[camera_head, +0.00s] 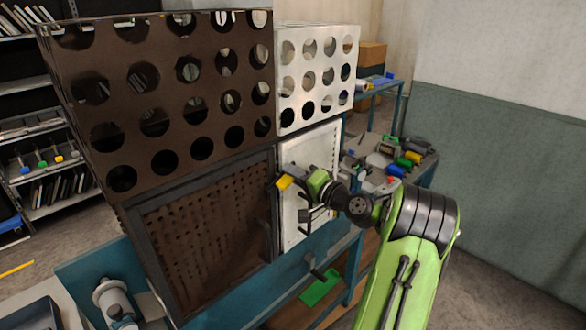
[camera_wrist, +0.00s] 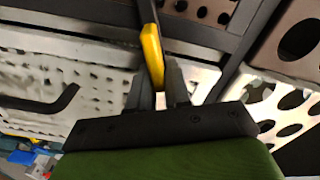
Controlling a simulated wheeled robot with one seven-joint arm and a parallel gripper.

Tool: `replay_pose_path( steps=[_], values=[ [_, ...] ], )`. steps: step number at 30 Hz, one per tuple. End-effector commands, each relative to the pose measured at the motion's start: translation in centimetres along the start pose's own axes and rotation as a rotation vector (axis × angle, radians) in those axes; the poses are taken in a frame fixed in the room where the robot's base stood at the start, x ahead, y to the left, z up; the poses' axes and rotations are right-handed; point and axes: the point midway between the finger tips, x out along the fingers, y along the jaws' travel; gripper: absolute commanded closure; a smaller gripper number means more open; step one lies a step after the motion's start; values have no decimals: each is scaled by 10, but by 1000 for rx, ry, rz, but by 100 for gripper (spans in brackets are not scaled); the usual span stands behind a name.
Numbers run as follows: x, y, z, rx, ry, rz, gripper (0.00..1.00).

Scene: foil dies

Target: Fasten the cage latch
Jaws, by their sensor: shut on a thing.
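The cage has a dark brown part (camera_head: 165,95) on the left and a white part (camera_head: 318,75) on the right, both with large round holes. Below them are a dark perforated panel (camera_head: 205,240) and a white perforated panel (camera_head: 310,160) in dark framing. A yellow-ended latch lever (camera_head: 284,183) sits near the seam between these panels. My gripper (camera_head: 303,182) is at the lever. In the wrist view the yellow end (camera_wrist: 152,50) lies between the fingers of my gripper (camera_wrist: 156,88), which are shut on it. The latch's catch cannot be made out.
A black bent handle (camera_wrist: 45,102) stands out from the white panel, beside my gripper. A blue bench (camera_head: 335,250) supports the cage. A side table (camera_head: 400,155) with coloured tools is behind my arm. Shelves stand at the far left. Floor at the right is clear.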

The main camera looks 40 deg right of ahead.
Motion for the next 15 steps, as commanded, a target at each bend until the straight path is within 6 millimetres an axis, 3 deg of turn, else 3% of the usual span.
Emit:
replay_pose_path(
  steps=[15],
  values=[
    [0,8,1,354,0,3,100]
  ],
)
